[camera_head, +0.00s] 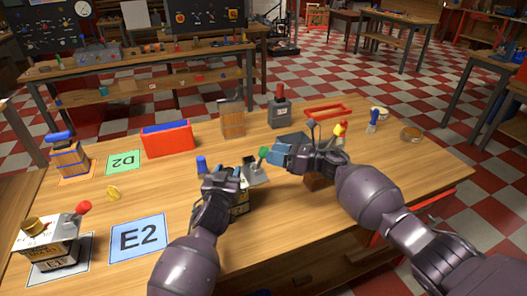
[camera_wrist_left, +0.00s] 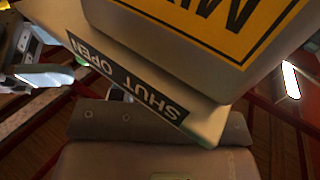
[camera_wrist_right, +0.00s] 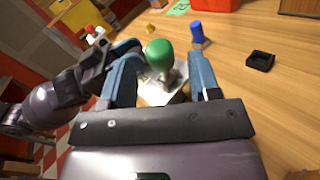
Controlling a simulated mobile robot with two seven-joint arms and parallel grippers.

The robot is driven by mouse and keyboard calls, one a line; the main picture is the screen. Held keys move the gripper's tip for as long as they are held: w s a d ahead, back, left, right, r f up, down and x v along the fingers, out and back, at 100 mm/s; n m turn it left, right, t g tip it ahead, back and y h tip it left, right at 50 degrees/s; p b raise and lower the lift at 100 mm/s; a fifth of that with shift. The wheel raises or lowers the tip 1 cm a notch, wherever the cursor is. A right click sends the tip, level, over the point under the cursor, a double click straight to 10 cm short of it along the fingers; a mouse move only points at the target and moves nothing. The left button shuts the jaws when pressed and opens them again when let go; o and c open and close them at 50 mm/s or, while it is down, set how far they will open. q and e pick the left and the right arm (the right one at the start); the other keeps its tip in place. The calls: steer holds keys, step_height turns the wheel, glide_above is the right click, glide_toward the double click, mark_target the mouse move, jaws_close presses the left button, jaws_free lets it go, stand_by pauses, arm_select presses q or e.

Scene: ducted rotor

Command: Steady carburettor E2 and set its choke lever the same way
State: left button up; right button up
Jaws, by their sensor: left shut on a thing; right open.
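A grey carburettor (camera_head: 240,209) with a yellow plate stands under my left gripper (camera_head: 232,178); I take it for E2, though no such mark is legible on it. In the left wrist view its body (camera_wrist_left: 165,65) fills the picture, with a SHUT/OPEN strip. My left gripper is shut on it. Its lever ends in a green knob (camera_head: 263,153). My right gripper (camera_head: 279,155) is open beside this knob. In the right wrist view the green knob (camera_wrist_right: 160,53) shows between the two blue fingers, with no clear contact. The strip's pointer is hidden.
A carburettor with a red knob (camera_head: 83,207) stands at the left, beside the blue E2 card (camera_head: 138,238). A red box (camera_head: 167,140), wooden block (camera_head: 232,122) and grey box (camera_head: 280,110) stand behind.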

mark_target(264, 151)
steer(key=shift+x, duration=2)
jaws_close()
